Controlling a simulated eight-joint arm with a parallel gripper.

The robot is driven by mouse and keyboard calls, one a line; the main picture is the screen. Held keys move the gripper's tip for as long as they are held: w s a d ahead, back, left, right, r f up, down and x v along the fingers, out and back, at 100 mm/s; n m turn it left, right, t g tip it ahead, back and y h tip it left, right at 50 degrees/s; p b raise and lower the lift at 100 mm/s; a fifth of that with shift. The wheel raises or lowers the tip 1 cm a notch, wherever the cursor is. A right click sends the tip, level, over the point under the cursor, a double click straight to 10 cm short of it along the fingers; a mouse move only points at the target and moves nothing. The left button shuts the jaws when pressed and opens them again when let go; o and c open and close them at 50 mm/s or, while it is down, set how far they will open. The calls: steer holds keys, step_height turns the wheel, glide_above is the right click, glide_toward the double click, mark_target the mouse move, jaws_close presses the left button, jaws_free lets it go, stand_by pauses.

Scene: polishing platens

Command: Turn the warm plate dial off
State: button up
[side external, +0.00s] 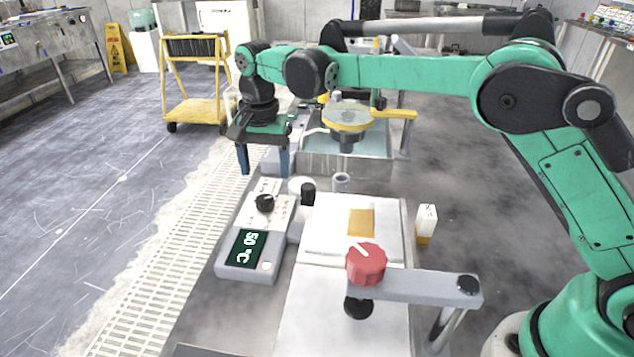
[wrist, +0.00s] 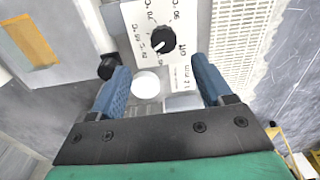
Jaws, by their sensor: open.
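The warm plate dial is a black knob (side external: 265,203) on a pale labelled panel (side external: 258,218) of a grey control box, whose display (side external: 246,248) reads 50 °C. In the wrist view the dial (wrist: 162,40) has a white mark pointing down-left, toward the temperature labels; the "Off" label (wrist: 183,50) is to its lower right. My gripper (side external: 264,165) is open and empty, fingers pointing down, above and behind the dial. In the wrist view, the blue fingertips (wrist: 160,75) are spread wide, below the dial in the picture and not touching it.
A red knob (side external: 367,264) on a grey arm stands over the white plate at the front. A small black knob (side external: 308,194) is just right of the dial. A basin with a yellow-rimmed platen (side external: 348,119) is behind. A small white bottle (side external: 427,221) stands right.

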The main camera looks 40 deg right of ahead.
mark_target(265, 198)
steer(key=shift+w+a+f, duration=0.2)
steer(key=shift+a+f, duration=0.15)
steer(key=shift+f, duration=3.05)
jaws_close()
